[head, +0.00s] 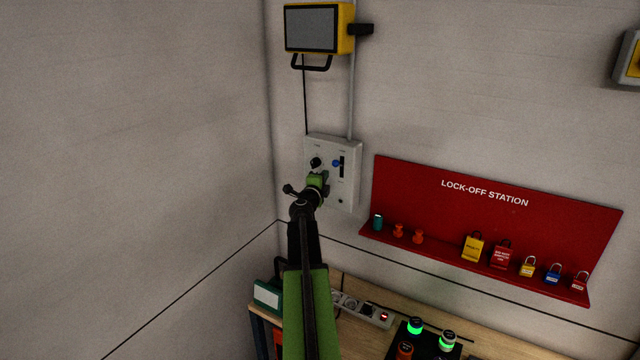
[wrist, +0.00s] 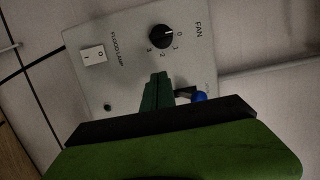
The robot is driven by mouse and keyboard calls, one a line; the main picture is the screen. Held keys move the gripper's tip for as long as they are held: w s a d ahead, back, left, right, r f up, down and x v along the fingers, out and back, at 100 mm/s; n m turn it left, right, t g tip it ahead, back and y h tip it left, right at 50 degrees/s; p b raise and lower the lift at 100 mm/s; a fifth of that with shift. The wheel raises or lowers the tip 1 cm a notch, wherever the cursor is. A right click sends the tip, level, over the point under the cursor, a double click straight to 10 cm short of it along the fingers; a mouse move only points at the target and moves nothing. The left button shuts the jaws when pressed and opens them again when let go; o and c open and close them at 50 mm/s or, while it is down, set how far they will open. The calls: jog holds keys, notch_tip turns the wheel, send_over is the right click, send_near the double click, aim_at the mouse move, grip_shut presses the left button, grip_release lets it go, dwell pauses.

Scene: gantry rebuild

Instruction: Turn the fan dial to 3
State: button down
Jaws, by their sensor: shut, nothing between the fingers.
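The fan dial (head: 315,162) is a black round knob on a pale grey control panel (head: 346,190) on the wall. In the wrist view the dial (wrist: 161,37) sits under the word FAN, with small numbers around it. Its white mark points right, towards the FAN label; the exact number is too small to be sure of. My gripper (head: 320,178) is in front of the panel, just below the dial. In the wrist view its green fingers (wrist: 157,88) are together and empty, pointing at the dial with a gap between.
A blue slider knob (head: 337,163) is right of the dial, partly behind my gripper in the wrist view. The panel also has a white floodlamp switch (wrist: 94,54). A red lock-off station (head: 440,210) is close on the right. A yellow floodlamp (head: 318,28) hangs above.

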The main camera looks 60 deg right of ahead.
aim_at(315, 163)
jog(key=w, duration=0.1)
jog(key=w+d, duration=0.1)
jog(key=w, duration=0.1)
jog(key=shift+w+d, duration=0.25)
jog(key=shift+d, duration=0.05)
jog(key=shift+w+a, duration=0.1)
jog(key=shift+w, duration=0.35)
jog(key=shift+s, duration=0.1)
